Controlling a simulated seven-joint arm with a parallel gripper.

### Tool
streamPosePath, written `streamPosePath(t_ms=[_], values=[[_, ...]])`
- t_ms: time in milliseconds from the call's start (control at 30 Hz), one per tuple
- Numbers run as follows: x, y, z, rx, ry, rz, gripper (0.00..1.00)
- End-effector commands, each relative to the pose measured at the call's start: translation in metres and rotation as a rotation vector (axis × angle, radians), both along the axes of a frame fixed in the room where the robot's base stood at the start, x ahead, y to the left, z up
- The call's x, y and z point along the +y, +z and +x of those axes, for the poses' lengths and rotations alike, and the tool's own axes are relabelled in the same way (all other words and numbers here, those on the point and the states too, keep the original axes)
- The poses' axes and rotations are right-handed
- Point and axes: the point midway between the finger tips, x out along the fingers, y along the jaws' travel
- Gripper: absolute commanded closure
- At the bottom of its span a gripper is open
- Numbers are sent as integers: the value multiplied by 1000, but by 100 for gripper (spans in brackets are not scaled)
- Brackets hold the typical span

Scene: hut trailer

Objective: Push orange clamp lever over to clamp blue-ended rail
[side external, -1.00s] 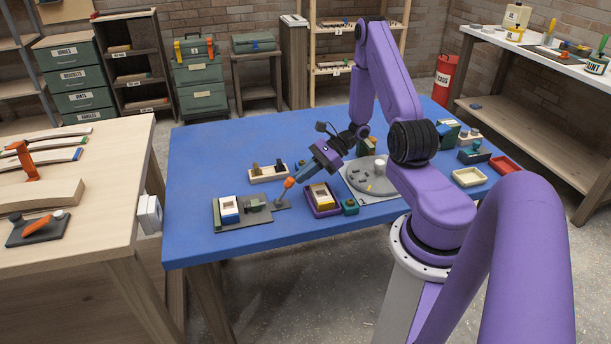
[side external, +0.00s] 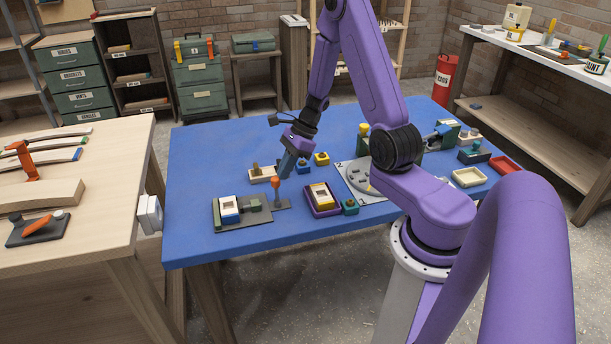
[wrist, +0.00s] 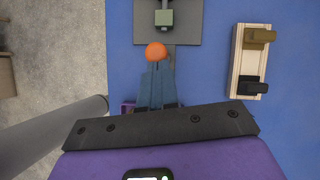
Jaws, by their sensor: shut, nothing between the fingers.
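The orange clamp lever (side external: 276,182) stands roughly upright on the right part of a dark grey base plate (side external: 240,221) on the blue table. A whitish rail piece with a blue end (side external: 229,211) sits on the plate's left part, with a dark green clamp block (side external: 253,206) to its right. In the wrist view the lever's round orange top (wrist: 156,50) and the green block (wrist: 163,18) show, but the rail is out of view. My gripper (side external: 281,172) is shut and empty. Its fingertips (wrist: 156,65) are at the orange top, apparently touching it.
A purple tray (side external: 308,209) with a yellow-edged piece stands just right of the plate, beside a teal block (side external: 350,207). A pale wooden holder (side external: 263,179) lies behind the lever. The table's left rear is clear.

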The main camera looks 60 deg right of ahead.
Motion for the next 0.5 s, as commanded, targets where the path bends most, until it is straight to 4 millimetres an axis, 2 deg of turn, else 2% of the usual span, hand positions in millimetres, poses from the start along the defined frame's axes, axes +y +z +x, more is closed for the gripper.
streamPosePath(t_ms=[133,500], values=[[9,3,8,60,8,-67,100],[27,3,27,64,1,-62,100]])
